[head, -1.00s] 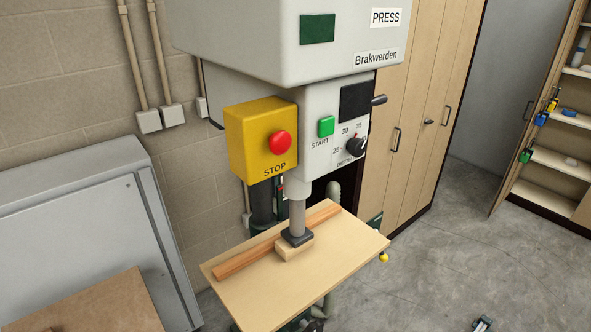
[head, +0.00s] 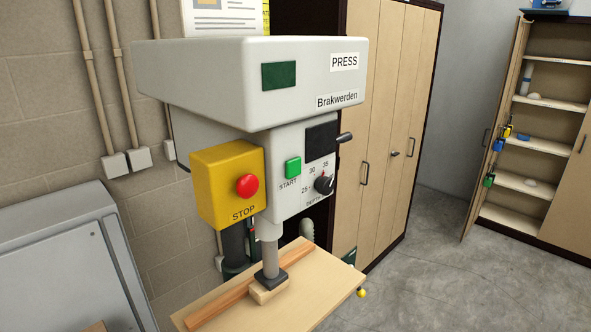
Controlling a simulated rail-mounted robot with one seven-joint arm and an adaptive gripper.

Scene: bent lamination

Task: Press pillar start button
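The pillar press (head: 250,75) stands in the middle of the head view, labelled PRESS and Brakwerden. A yellow box with a round red STOP button (head: 247,186) sits left of the panel. The press ram (head: 270,258) is down on a small wooden block (head: 268,291) on the wooden table (head: 325,287). A long wooden strip (head: 225,304) lies on the table behind the block. My gripper is not in view.
A grey metal cabinet (head: 65,262) stands at the lower left. Tall wooden lockers (head: 385,130) are behind the press. An open shelf cabinet (head: 545,144) stands at the far right. The concrete floor (head: 450,270) at the right is clear.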

